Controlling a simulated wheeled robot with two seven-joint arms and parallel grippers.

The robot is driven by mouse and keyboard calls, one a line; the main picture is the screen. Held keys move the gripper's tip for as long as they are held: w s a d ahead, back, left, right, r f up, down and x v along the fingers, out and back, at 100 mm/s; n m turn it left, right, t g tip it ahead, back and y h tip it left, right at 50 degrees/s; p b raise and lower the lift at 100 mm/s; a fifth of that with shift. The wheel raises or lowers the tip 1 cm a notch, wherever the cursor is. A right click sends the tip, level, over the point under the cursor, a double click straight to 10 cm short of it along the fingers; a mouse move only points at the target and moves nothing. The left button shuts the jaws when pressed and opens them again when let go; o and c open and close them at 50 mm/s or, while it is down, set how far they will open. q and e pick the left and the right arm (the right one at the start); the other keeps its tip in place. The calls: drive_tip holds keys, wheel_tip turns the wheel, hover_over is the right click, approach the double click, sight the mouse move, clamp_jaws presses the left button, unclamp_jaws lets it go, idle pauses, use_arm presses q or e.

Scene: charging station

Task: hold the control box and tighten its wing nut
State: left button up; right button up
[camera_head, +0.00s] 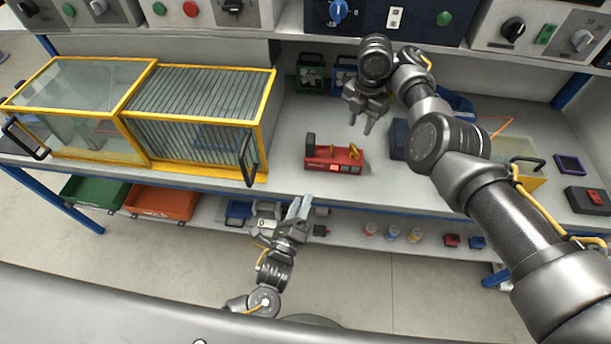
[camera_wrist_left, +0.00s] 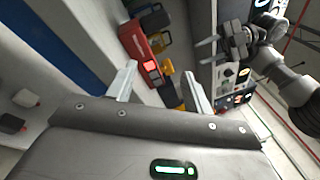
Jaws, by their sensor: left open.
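A red box (camera_head: 335,158) with a black upright part at its left end sits on the bench near the front edge. It may be the control box; I cannot make out a wing nut on it. It also shows in the left wrist view (camera_wrist_left: 148,66), beyond and between my left fingers. My left gripper (camera_head: 299,207) is open and empty, in front of the bench edge, below and left of the red box. My right gripper (camera_head: 362,122) is open and empty above the bench, behind and slightly right of the red box. It also shows in the left wrist view (camera_wrist_left: 218,47).
A yellow-framed glass enclosure (camera_head: 195,120) stands left on the bench. Green (camera_head: 310,75) and blue units stand behind. A dark blue item (camera_head: 398,138) is close right of the red box. A lower shelf holds green and orange bins (camera_head: 160,202) and small items.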

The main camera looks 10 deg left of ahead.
use_arm(q)
wheel_tip(320, 180, up, 5)
drive_tip(key=w+d+m+t, duration=0.1)
drive_tip(key=w+d+m, duration=0.1)
drive_tip(key=m, duration=0.2)
drive_tip(key=m+g+y, duration=0.2)
drive_tip(key=m+y, duration=0.2)
drive_tip(key=m, duration=0.1)
approach(309, 154)
drive_tip(key=shift+w+d+r, duration=0.2)
drive_tip(key=shift+w+r, duration=0.25)
drive_tip(key=shift+w, duration=0.1)
drive_tip(key=shift+w+a+f, duration=0.15)
drive_tip(key=shift+w+f, duration=0.15)
drive_tip(key=w, duration=1)
drive_tip(key=shift+w, duration=0.4)
